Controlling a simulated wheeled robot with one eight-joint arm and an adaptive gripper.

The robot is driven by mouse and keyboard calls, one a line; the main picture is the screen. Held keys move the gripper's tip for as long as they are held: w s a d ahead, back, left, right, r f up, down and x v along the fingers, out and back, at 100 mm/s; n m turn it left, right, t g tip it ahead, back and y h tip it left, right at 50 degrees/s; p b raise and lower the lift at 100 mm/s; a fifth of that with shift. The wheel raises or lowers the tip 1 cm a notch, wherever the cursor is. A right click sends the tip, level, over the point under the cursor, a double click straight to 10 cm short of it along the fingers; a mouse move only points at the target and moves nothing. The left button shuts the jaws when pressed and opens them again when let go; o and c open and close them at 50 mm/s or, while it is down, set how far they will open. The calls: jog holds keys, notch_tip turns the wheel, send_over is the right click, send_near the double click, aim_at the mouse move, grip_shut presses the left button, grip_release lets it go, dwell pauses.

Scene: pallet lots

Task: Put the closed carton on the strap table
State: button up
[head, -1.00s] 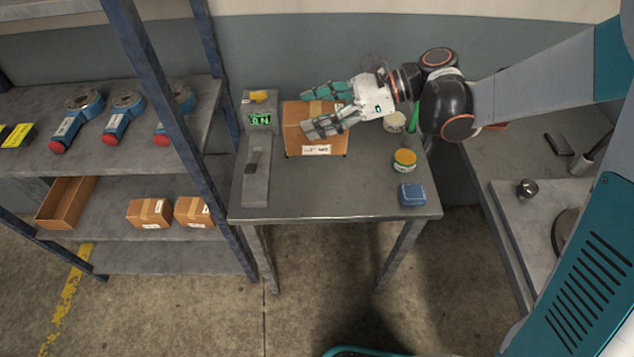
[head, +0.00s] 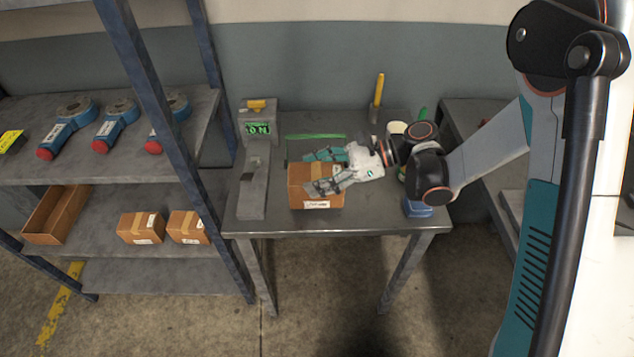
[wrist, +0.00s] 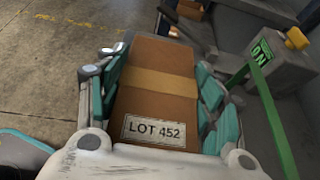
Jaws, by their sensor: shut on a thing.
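The closed carton (head: 302,187), brown with a tape band, is over the front middle of the strap table (head: 282,224). In the wrist view the carton (wrist: 150,108) shows its LOT 452 label, with teal fingers along both sides. My gripper (head: 323,171) is shut on it from above. Its underside is hidden, so I cannot tell whether it touches the tabletop. A green strap (head: 315,136) lies behind it, and a grey strapping unit (head: 259,125) with a lit ON display stands at the back left.
A blue box (head: 418,209) sits at the table's right front, partly behind my arm. A white cup (head: 397,128) and a yellow-handled tool (head: 377,98) are at the back right. A shelf (head: 180,140) with blue tools and small cartons stands close on the left.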

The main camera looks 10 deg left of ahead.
jog(key=shift+f+b, duration=0.3)
jog(key=shift+f, duration=1)
jog(key=shift+f, duration=0.1)
jog(key=o, duration=1.4)
jog(key=shift+d+r, duration=0.15)
jog(key=shift+r, duration=0.05)
jog(key=p+v, duration=0.4)
jog(key=v, duration=0.7)
jog(key=shift+w+d, duration=0.15)
jog(key=shift+d, duration=0.25)
jog(key=shift+r, duration=0.15)
